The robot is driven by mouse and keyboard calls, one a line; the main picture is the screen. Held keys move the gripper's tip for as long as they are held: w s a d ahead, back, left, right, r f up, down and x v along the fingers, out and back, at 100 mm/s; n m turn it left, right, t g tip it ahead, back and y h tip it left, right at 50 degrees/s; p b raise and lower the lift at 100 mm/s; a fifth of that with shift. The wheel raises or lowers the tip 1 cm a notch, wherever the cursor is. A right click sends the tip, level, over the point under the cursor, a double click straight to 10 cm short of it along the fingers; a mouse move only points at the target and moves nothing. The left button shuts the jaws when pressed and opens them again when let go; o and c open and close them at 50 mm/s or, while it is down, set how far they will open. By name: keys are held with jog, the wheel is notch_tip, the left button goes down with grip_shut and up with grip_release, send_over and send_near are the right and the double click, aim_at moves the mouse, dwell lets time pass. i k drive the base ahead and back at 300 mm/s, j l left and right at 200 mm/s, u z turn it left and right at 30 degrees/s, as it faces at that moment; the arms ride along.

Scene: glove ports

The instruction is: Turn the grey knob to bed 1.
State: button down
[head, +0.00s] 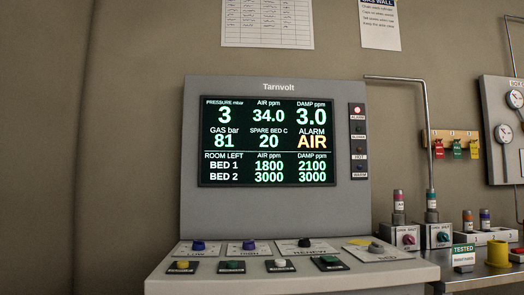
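A grey knob (376,247) sits at the right end of the sloped control panel (410,269), above lettering that seems to read BED. Its pointer is too small to read, so I cannot tell which bed it is set to. A small yellow patch (358,242) lies just left of it. The screen (268,142) above lists BED 1 and BED 2 with room left, and an orange AIR alarm. My gripper is not in view.
Several buttons line the panel's front. At right, a bench holds small valve boxes (406,237) and a yellow cup (498,253). A bent pipe (400,79) rises behind.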

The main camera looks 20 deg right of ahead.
aim_at(374, 247)
jog(key=z, duration=1.35)
jog(key=i+l, duration=0.4)
jog(key=l, duration=0.2)
jog(key=z, duration=0.05)
